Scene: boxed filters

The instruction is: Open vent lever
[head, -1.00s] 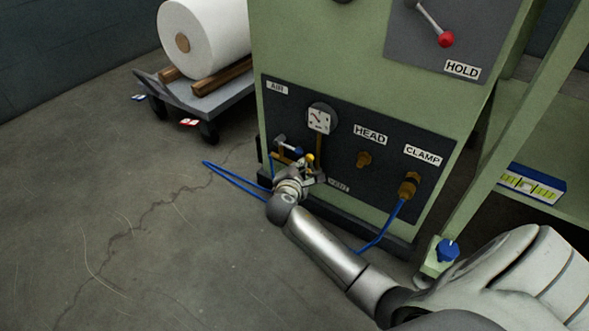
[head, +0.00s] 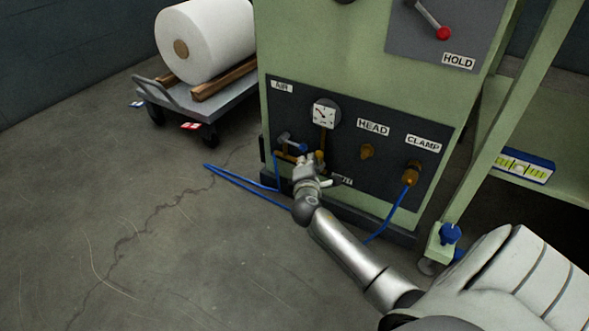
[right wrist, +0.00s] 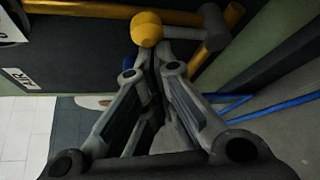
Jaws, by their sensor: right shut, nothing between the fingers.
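The vent lever sits low on the dark panel, mostly hidden behind my right gripper (head: 308,166) in the head view. The VENT label (head: 342,180) beside it is partly covered. In the right wrist view a yellow ball knob (right wrist: 147,29) shows just beyond the fingertips of my right gripper (right wrist: 160,55), in front of a yellow pipe (right wrist: 85,10). The fingers are shut with nothing between them. They are close to the knob; I cannot tell whether they touch it. My left gripper is not in view.
A blue-handled valve (head: 292,144) is just left of my right gripper, below the gauge (head: 325,114). Blue hoses (head: 237,180) run across the floor. The HEAD fitting (head: 367,151) and CLAMP fitting (head: 411,172) are to the right. A cart (head: 184,104) with a white roll stands behind left.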

